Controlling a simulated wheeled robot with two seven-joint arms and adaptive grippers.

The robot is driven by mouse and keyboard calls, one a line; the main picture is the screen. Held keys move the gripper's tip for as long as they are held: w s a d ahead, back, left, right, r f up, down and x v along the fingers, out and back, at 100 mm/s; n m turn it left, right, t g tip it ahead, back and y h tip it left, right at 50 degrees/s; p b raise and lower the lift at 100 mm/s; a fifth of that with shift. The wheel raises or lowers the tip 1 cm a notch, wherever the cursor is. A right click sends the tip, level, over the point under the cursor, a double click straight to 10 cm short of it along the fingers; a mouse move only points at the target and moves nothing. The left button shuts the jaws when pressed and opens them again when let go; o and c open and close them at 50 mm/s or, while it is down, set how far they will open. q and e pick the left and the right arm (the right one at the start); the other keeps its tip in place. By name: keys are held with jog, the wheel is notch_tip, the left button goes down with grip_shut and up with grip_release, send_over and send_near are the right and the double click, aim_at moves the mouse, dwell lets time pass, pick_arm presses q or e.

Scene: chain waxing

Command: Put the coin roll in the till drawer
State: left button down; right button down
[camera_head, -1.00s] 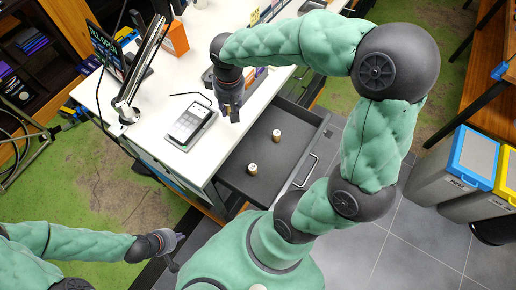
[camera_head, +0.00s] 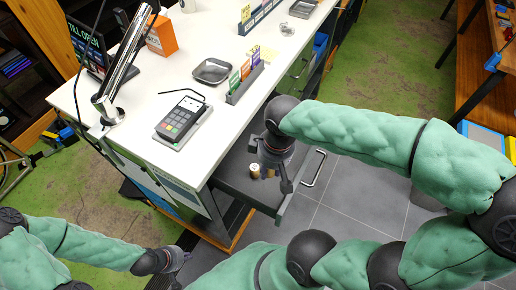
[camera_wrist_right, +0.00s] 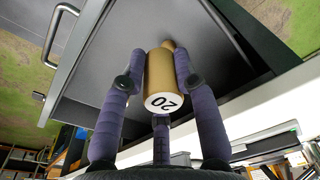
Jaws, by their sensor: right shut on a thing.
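The till drawer (camera_head: 232,182) is pulled out from under the white counter; it also fills the upper part of the right wrist view (camera_wrist_right: 118,35). My right gripper (camera_head: 282,170) is over the drawer, near its outer side. In the right wrist view it is shut on a tan coin roll (camera_wrist_right: 160,72) whose white end reads 20.
A card terminal (camera_head: 180,120), a grey tray (camera_head: 212,71), an orange box (camera_head: 161,36) and a holder with coloured cards (camera_head: 243,82) are on the counter (camera_head: 130,95). A lamp stands at its left edge. The drawer's handle (camera_head: 314,169) faces the open tiled floor.

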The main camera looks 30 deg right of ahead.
jog(key=w+d+f+b, duration=0.1)
jog(key=w+d+f, duration=0.1)
jog(key=w+f, duration=0.1)
jog(key=w+d+f+b, duration=0.1)
jog(key=w+d+f, duration=0.1)
jog(key=w+f, duration=0.1)
jog(key=w+d+f+b, duration=0.1)
jog(key=w+d+f, duration=0.2)
jog(key=w, duration=0.2)
jog(key=shift+d+b, duration=0.1)
jog(key=shift+b, duration=0.2)
jog(key=shift+w+d+f, duration=0.1)
jog(key=shift+f, duration=0.2)
jog(key=shift+w+d+f+b, duration=0.15)
jog(key=shift+f+b, duration=0.4)
jog(key=shift+f, duration=1.15)
jog(key=shift+f, duration=0.15)
jog(key=c, duration=0.9)
grip_release()
